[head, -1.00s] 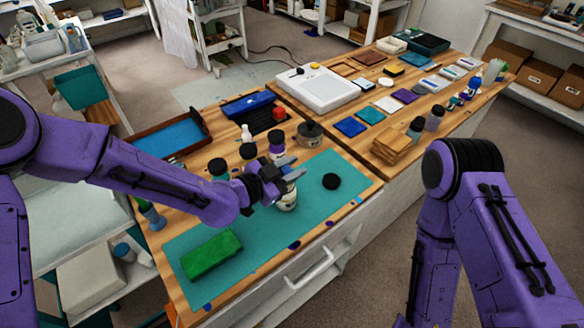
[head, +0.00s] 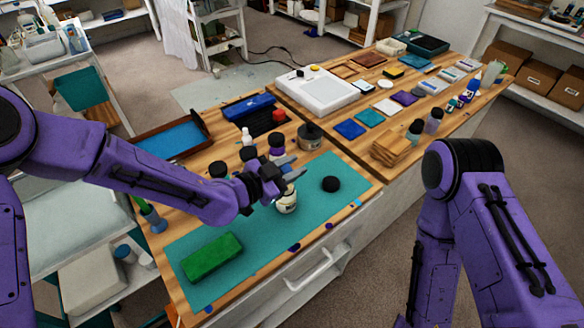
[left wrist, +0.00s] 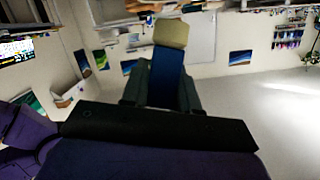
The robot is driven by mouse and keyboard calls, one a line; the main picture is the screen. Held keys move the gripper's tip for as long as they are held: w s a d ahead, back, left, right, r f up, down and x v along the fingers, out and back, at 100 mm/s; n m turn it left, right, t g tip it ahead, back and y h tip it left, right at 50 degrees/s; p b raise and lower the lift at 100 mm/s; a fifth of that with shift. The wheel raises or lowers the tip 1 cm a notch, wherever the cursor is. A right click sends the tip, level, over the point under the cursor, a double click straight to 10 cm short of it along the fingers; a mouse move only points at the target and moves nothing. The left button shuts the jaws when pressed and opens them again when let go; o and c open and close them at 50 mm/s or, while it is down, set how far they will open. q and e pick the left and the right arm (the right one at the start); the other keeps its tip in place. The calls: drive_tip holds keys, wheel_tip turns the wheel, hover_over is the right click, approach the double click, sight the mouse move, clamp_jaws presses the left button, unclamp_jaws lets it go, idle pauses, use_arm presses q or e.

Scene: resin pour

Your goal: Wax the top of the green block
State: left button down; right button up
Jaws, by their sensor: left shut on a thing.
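The green block (head: 212,257) lies flat on the teal mat (head: 310,225), near its front left corner. My left gripper (head: 290,171) is above the right half of the mat, away from the block. In the left wrist view it is shut on a blue-handled tool (left wrist: 167,78) with a tan end (left wrist: 171,33), probably an applicator. The tool is hard to make out in the head view. A small pale jar (head: 287,203) stands on the mat just below the fingers. A black round lid (head: 330,184) lies right of it. My right gripper is out of view.
Several bottles, among them a purple-capped one (head: 276,145), and a dark grey pot (head: 310,136) stand behind the mat. A tray with a blue inside (head: 136,147) lies at the back left. The mat between jar and block is clear.

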use_arm(q)
drive_tip(key=shift+r+p, duration=1.6)
drive_tip(key=shift+r, duration=1.15)
